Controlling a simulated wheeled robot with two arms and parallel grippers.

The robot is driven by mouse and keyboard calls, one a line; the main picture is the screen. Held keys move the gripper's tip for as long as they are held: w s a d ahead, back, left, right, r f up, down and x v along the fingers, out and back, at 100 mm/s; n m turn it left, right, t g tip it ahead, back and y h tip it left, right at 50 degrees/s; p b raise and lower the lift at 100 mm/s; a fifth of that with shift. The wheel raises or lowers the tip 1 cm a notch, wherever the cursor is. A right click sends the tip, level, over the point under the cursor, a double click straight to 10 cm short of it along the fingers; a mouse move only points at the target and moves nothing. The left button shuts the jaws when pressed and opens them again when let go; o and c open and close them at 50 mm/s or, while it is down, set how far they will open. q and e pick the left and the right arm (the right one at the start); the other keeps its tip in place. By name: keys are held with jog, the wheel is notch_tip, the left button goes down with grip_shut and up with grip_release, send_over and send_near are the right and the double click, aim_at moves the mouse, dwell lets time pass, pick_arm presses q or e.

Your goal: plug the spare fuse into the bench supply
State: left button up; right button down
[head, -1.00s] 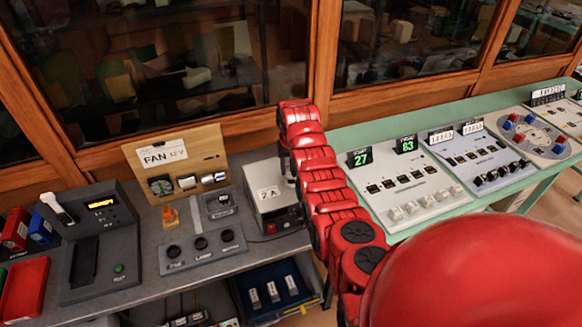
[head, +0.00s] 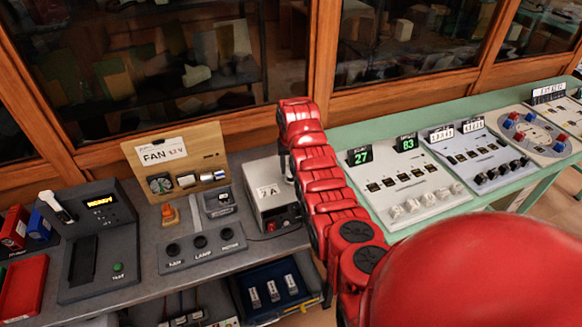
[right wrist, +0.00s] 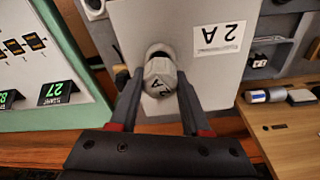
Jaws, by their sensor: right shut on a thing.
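The bench supply (head: 262,192) is a grey box with a 2 A label on top, on the grey bench left of my right arm. Its top also shows in the right wrist view (right wrist: 205,75). My right gripper (right wrist: 160,85) is shut on the spare fuse (right wrist: 160,76), a grey faceted cap marked 2 A. The fuse is over the supply's top, beside the label, at a pale round fitting. I cannot tell whether it is seated in it. In the head view my right arm hides the fuse and most of the gripper. My left gripper is out of view.
A FAN board (head: 180,160) stands behind a switch panel (head: 200,248) left of the supply. A tester (head: 98,240) with a lit display is further left. A green table with a control panel (head: 415,182) lies to the right. A blue bin (head: 250,308) sits below.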

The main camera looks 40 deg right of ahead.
jog(key=shift+b, duration=0.35)
dwell(0.7)
jog(key=shift+f+b, duration=1.05)
jog(key=shift+b, duration=0.05)
dwell(1.4)
grip_release()
dwell(0.3)
jog(key=shift+r, duration=0.1)
jog(key=shift+w+r, duration=0.1)
jog(key=shift+r, duration=3.35)
jog(key=shift+f, duration=0.1)
